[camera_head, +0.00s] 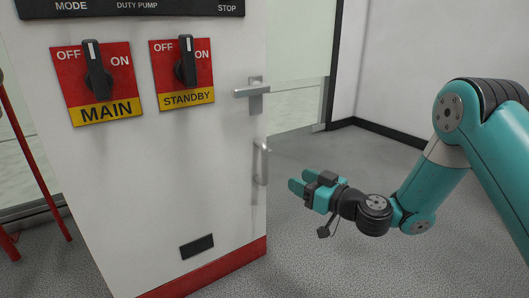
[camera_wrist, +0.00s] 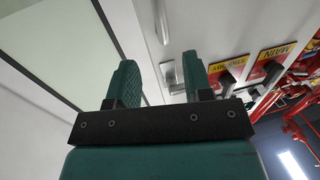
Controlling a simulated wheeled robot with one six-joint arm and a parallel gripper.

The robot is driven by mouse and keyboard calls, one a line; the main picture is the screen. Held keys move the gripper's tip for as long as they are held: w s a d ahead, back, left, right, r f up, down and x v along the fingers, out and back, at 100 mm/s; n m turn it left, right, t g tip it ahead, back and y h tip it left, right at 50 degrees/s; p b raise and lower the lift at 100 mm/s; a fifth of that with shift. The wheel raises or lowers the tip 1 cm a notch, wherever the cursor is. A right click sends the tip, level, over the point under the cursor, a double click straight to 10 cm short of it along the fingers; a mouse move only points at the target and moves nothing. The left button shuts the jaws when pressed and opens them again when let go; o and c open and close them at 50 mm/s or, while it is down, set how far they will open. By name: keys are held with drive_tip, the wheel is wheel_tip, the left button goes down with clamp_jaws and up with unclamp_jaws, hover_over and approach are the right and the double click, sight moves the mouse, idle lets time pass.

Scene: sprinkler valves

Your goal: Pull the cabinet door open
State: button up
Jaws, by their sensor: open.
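The white cabinet door (camera_head: 170,180) appears closed in the head view. Near its right edge are a grey lever handle (camera_head: 252,92), lying level, and below it an upright pull handle (camera_head: 262,162). My gripper (camera_head: 297,183) is open and empty, just right of the pull handle and a little lower in the picture, with its fingers pointing toward the cabinet. In the wrist view, the open fingers (camera_wrist: 160,62) frame the space below the pale pull handle (camera_wrist: 162,20). The lever handle (camera_wrist: 174,78) shows partly behind the right finger. No contact with either handle is visible.
The cabinet carries a MAIN switch (camera_head: 97,75) and a STANDBY switch (camera_head: 186,65), with a dark plate (camera_head: 197,246) low down. Red pipework (camera_head: 35,165) stands at left. A glass partition (camera_head: 300,60) is behind. The grey floor (camera_head: 330,270) right of the cabinet is clear.

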sight(267, 164)
drive_tip(key=p+x, duration=0.9)
drive_tip(key=x, duration=0.3)
drive_tip(key=shift+a+f, duration=0.15)
drive_tip(key=shift+a, duration=0.05)
drive_tip(key=shift+w+a, duration=0.2)
drive_tip(key=shift+w, duration=0.1)
drive_tip(key=shift+c, duration=0.4)
clamp_jaws()
